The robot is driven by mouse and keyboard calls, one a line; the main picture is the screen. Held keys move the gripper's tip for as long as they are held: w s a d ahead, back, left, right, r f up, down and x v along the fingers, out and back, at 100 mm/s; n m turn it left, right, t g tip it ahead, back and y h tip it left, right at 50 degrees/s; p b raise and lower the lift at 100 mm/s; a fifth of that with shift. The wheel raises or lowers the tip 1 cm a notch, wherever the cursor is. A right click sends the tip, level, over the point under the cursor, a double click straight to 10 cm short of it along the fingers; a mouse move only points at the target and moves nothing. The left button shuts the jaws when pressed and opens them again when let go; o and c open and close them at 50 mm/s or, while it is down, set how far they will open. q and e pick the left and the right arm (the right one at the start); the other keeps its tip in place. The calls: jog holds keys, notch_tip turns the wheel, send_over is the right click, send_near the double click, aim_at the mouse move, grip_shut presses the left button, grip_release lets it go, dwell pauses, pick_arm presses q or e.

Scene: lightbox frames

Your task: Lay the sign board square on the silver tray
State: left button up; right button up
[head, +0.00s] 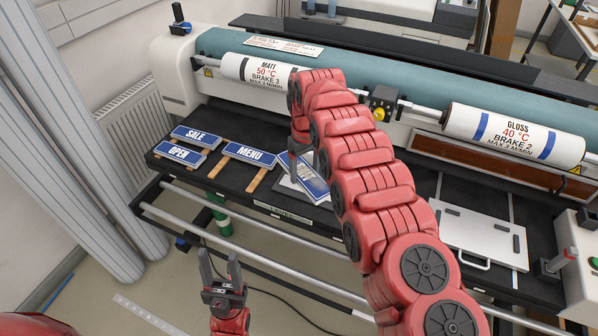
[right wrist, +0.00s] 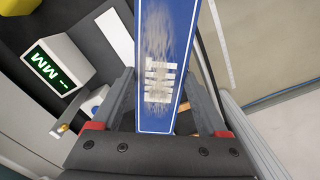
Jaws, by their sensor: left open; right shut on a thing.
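The sign board (head: 318,188) is blue with a white border and worn, scraped white lettering; it also fills the middle of the right wrist view (right wrist: 165,30). My right gripper (head: 297,165) is shut on it, with a finger on each side. The board sits at a slant over a pale flat patch on the black table; I cannot tell whether it touches. The silver tray (head: 470,232), a pale flat panel with dark pads and a front handle, appears to be the one lying to the right, partly behind my right arm. My left gripper (head: 222,272) is open and empty in front of the table.
The SALE sign (head: 196,137), OPEN sign (head: 181,155) and MENU sign (head: 250,154) lie left of the held board. The laminator rollers (head: 510,135) run along the back. A metal rail (head: 255,237) crosses the front. A green-digit display (right wrist: 48,68) stands near the right gripper.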

jog(key=shift+w+d+r, duration=0.1)
jog(key=shift+w+d, duration=0.15)
jog(key=shift+d, duration=0.45)
jog(key=shift+s+d+r, duration=0.1)
jog(key=shift+s+d, duration=0.15)
jog(key=shift+d, duration=0.1)
jog(key=shift+s, duration=0.15)
jog(key=shift+w+r+m, duration=0.15)
jog(key=shift+w+m, duration=0.05)
jog(key=shift+m, duration=0.1)
